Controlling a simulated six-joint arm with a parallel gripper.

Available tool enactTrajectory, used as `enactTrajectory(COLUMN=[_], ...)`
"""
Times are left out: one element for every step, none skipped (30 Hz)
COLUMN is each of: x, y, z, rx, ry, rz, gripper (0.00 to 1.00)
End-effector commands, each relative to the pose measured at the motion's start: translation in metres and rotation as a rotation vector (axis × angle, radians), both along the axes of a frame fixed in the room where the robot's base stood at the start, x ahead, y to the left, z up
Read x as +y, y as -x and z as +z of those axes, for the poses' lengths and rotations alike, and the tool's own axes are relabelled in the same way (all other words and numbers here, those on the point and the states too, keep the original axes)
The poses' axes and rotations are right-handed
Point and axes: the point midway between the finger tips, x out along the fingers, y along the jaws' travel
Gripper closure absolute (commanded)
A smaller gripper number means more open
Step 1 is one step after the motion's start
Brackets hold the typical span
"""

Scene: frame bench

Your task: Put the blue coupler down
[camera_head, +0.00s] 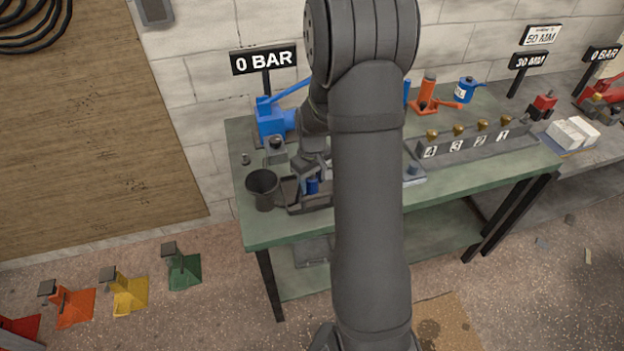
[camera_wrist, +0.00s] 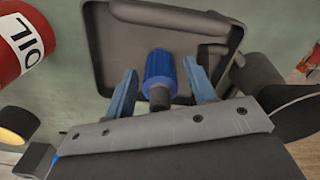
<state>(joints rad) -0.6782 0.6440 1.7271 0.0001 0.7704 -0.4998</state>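The blue coupler (camera_wrist: 159,68) is a ribbed blue cylinder with a dark end. In the wrist view it sits between the two fingers of my gripper (camera_wrist: 160,82), with a gap visible on each side. My gripper is open around it. The coupler is over or in a dark grey tray (camera_wrist: 98,60); whether it touches the tray floor I cannot tell. In the head view a small blue part of the coupler (camera_head: 313,186) shows beside my gripper (camera_head: 302,188), at the tray on the green bench. My arm hides much of the bench middle.
A dark cup (camera_head: 262,188) stands left of the tray. A blue pump (camera_head: 272,120) is behind. A numbered rack (camera_head: 475,142) lies to the right. The bench's front-left strip (camera_head: 262,232) is clear.

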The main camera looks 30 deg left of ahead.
Motion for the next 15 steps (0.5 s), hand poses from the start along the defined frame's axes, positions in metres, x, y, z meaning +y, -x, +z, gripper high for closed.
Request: enactTrajectory(x=[0.0, 0.0, 0.0, 0.0, 0.0, 0.0, 0.0, 0.0, 0.0, 0.0, 0.0, 0.0, 0.0, 0.0, 0.001], y=[0.0, 0.0, 0.0, 0.0, 0.0, 0.0, 0.0, 0.0, 0.0, 0.0, 0.0, 0.0, 0.0, -0.001, -0.001], z=[0.0, 0.0, 0.0, 0.0, 0.0, 0.0, 0.0, 0.001, 0.002, 0.003, 0.005, 0.009, 0.013, 0.017, 0.024], rx=[0.0, 0.0, 0.0, 0.0, 0.0, 0.0, 0.0, 0.0, 0.0, -0.001, -0.002, -0.002, -0.002, -0.002, -0.003], ry=[0.0, 0.0, 0.0, 0.0, 0.0, 0.0, 0.0, 0.0, -0.001, -0.001, -0.001, -0.001, -0.001, -0.002, -0.003], rz=[0.0, 0.0, 0.0, 0.0, 0.0, 0.0, 0.0, 0.0, 0.0, 0.0, 0.0, 0.0, 0.0, 0.0, 0.0], gripper=[0.47, 0.47, 0.47, 0.47, 0.47, 0.47, 0.47, 0.47, 0.47, 0.47, 0.47, 0.47, 0.47, 0.47, 0.47])
